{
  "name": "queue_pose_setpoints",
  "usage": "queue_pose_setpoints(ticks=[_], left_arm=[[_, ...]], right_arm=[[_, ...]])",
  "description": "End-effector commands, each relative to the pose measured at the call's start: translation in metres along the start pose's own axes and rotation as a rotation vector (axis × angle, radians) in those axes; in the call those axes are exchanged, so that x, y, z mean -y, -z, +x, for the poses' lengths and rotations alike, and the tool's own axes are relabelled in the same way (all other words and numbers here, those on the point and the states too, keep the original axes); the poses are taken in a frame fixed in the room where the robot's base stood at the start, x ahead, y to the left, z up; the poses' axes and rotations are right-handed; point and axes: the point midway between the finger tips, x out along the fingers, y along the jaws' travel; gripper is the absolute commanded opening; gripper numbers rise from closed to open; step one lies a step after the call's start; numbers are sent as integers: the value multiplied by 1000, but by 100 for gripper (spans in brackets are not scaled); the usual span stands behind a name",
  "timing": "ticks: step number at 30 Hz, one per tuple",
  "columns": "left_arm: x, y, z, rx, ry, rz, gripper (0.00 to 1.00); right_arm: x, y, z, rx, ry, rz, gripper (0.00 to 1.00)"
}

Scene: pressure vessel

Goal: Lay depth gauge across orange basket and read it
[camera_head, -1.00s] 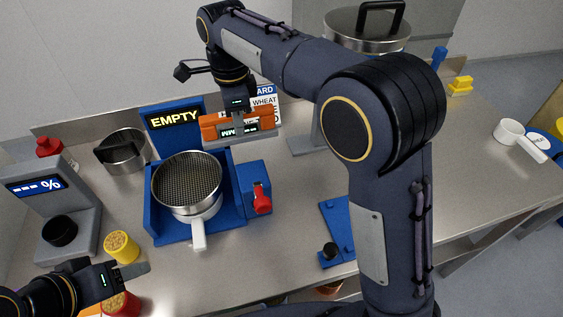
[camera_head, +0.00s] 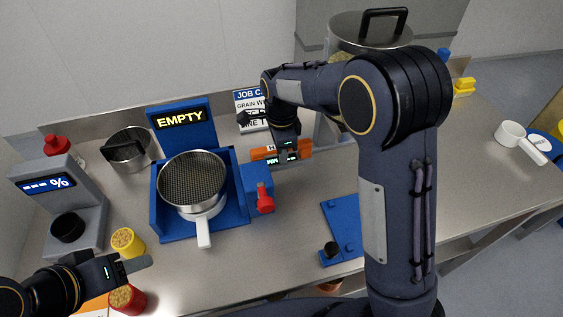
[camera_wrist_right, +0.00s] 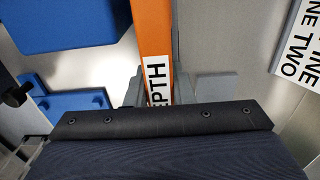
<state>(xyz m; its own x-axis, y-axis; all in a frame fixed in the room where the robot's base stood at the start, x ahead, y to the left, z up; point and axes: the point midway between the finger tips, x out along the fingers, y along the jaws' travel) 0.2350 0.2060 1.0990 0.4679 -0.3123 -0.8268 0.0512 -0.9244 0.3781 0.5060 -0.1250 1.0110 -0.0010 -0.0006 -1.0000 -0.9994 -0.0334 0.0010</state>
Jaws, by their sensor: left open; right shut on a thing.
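The depth gauge is an orange bar (camera_head: 263,153) with a white label, raised right of the blue cradle. No clearly orange basket shows. A round metal mesh basket (camera_head: 191,178) with a white handle sits in a blue cradle (camera_head: 158,216) before an "EMPTY" display (camera_head: 180,118). The gauge is apart from this basket. My left gripper (camera_head: 137,264) is open at the lower left, near the cups.
A red knob (camera_head: 264,199) sits on the cradle's right side. A grey "%" meter (camera_head: 85,195), yellow cup (camera_head: 127,243) and red cup (camera_head: 127,299) stand left. A job card (camera_head: 250,100) stands behind. A blue plate (camera_head: 341,225) lies right; bare table lies between.

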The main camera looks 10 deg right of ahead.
Motion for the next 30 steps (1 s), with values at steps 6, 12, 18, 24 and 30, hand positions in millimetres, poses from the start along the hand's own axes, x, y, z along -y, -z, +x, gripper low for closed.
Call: queue_pose_setpoints(ticks=[6,12,18,24,30], left_arm=[[-1,1,-2,0,0,0,52],[-2,2,-5,0,0,0,52],[-2,2,-5,0,0,0,52],[-1,2,-3,0,0,0,52],[-1,2,-3,0,0,0,52]], right_arm=[[0,0,20,-1,-2,1,0],[0,0,49,-1,0,1,0],[1,0,54,0,2,1,0],[1,0,57,0,2,1,0],[0,0,57,0,1,1,41]])
